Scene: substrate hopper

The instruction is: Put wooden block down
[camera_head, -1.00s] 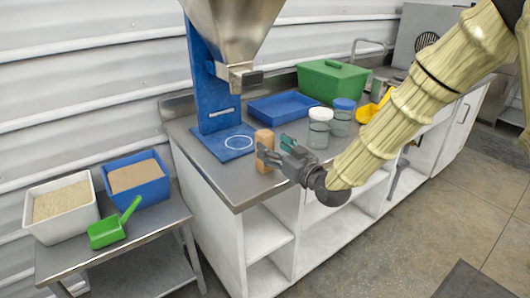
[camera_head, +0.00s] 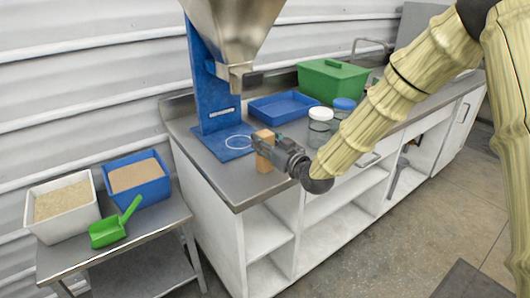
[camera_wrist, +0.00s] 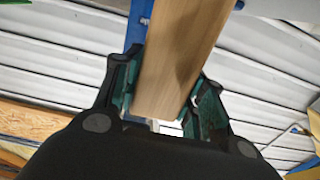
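The wooden block (camera_head: 264,165) is upright near the counter's left front edge, beside the blue stand's base. It fills the space between my gripper's fingers in the wrist view (camera_wrist: 175,70), at a slant. My gripper (camera_head: 265,149) reaches it from the right, with a dark finger across its near side. The teal pads of my gripper (camera_wrist: 168,95) lie along both sides of the block, and it looks shut on it. The block's lower end appears at counter level; whether it bears on the counter cannot be told.
A steel hopper (camera_head: 235,30) hangs over the blue stand base (camera_head: 215,147) with its white ring. A blue tray (camera_head: 283,107), a green box (camera_head: 332,80) and lidded jars (camera_head: 320,122) stand behind and right. A low table at left holds sand bins and a green scoop (camera_head: 108,232).

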